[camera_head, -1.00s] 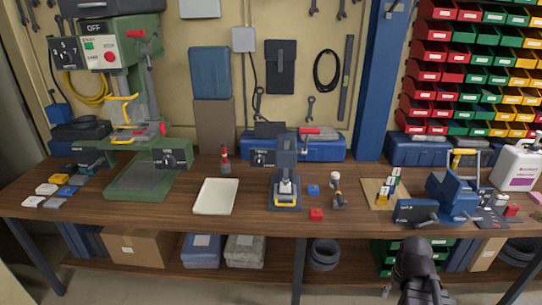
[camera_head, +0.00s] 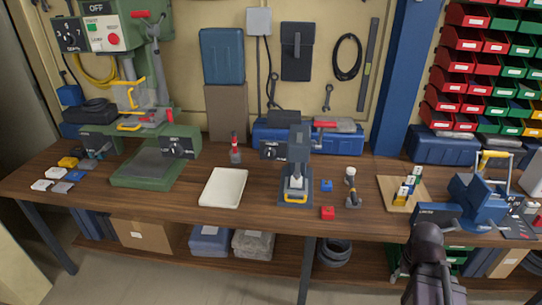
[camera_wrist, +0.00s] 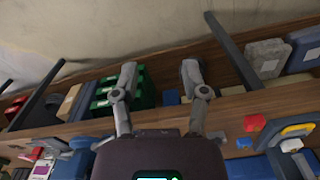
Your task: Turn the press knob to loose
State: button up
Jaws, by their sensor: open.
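A small grey-blue press (camera_head: 299,165) stands upright mid-bench, with a yellow handle low at its front. A black plate with a dark knob (camera_head: 271,151) is at its left; the lettering is too small to read. A larger green drill press (camera_head: 150,110) at the left carries another dark knob (camera_head: 178,147) and a switch box reading OFF. My arm shows at the lower right of the head view, in front of the bench; its fingertips are not clear there. In the wrist view my gripper (camera_wrist: 160,70) is open and empty, its two fingers apart, touching nothing.
A red block (camera_head: 328,213), a blue block (camera_head: 326,185) and a small upright tool (camera_head: 351,187) stand right of the press. A white tray (camera_head: 223,188) lies left of it. A blue vise (camera_head: 476,200) is at the right, near my arm. The bench's front strip is mostly clear.

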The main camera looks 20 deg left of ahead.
jog(key=o, duration=0.3)
jog(key=shift+a, duration=0.15)
jog(key=shift+o, duration=0.2)
jog(key=w+a+n+t+h+b, duration=0.35)
jog(key=w+a+n+t, duration=0.2)
jog(key=w+n, duration=0.55)
jog(key=n+t+y+b, duration=0.5)
jog(key=n+t+y, duration=0.5)
jog(key=n, duration=2)
send_near(269, 156)
jog(key=s+f+t+h, duration=0.1)
jog(key=s+t+h, duration=0.1)
jog(key=s, duration=0.2)
jog(key=shift+s+a, duration=0.15)
jog(key=shift+a, duration=0.1)
jog(key=x, duration=1.4)
jog(key=shift+d, duration=0.1)
